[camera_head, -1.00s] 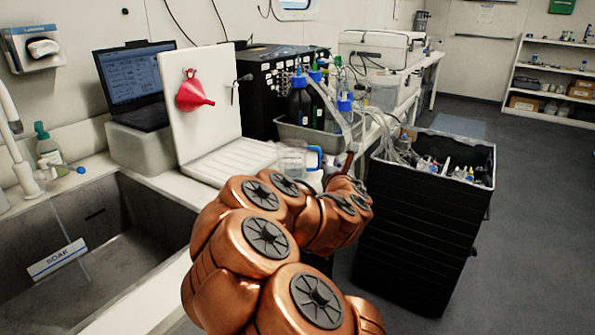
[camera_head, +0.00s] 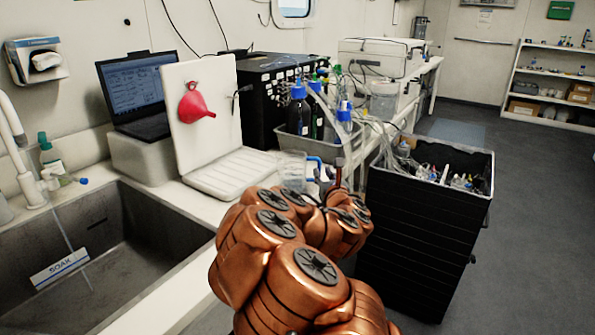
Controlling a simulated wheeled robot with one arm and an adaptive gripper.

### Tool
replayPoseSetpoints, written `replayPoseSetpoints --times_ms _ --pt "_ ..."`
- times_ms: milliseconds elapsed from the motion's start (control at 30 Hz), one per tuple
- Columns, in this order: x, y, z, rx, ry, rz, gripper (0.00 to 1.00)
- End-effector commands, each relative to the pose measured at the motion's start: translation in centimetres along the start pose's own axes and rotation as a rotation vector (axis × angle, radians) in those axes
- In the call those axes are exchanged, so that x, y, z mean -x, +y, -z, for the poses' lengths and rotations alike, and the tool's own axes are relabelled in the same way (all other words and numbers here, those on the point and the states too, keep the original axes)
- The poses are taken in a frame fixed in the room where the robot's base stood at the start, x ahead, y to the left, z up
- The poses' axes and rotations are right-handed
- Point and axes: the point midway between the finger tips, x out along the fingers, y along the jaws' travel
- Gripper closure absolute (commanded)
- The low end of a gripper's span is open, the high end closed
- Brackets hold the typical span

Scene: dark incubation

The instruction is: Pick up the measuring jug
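The measuring jug (camera_head: 291,165) is clear with a blue handle (camera_head: 316,161) on its right side. It stands on the white counter, just right of the white drying board and in front of the grey bin of bottles. My gripper (camera_head: 329,178) is at the far end of the arm, beside the jug's handle side. It is small and mostly hidden by my own arm links. I cannot tell whether its fingers touch the handle, or whether they are open or shut.
A grey bin (camera_head: 291,142) with blue-capped bottles stands close behind the jug. The white drying board (camera_head: 232,173) with a red funnel (camera_head: 195,102) is left. The sink (camera_head: 50,230) lies front left. A tall black crate (camera_head: 415,235) stands right; open floor lies beyond it.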

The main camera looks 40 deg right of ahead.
Motion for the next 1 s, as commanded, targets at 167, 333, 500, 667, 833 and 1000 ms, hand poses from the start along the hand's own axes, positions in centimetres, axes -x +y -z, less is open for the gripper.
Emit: replayPoseSetpoints --times_ms 167,333,500,667,833,1000 --pt "-1.9 0.1 0.1 -0.004 0.0 -0.003 0.75" --pt "-3.7 0.1 0.1 -0.003 -0.003 -0.003 0.75" --pt "-4.6 0.0 0.3 -0.001 0.001 0.0 0.75" --pt "-4.8 0.0 0.3 0.0 0.0 -0.001 0.75" --pt "-4.8 0.0 0.3 0.0 0.0 -0.001 0.78" --pt "-4.8 0.1 0.3 0.0 0.0 -0.001 0.96"
